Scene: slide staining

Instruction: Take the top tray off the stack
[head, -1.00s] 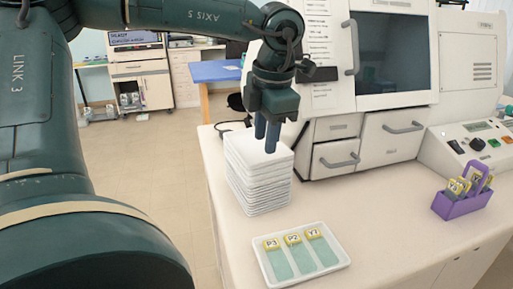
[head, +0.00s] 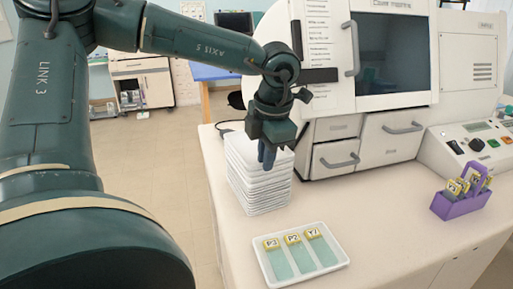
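A stack of white trays (head: 258,185) stands on the counter's left part, in front of the machine. The top tray (head: 240,152) is partly hidden behind my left gripper. My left gripper (head: 267,157) points down with its fingers over the top of the stack, near the middle of the top tray. The fingers overlap in this view, so their opening and any contact with the tray cannot be told. My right gripper is not in view.
A separate white tray (head: 337,267) with several labelled slides lies in front of the stack. A purple rack (head: 463,205) with labelled slides stands at the right. The large white machine (head: 390,140) stands close behind the stack. The counter between tray and rack is clear.

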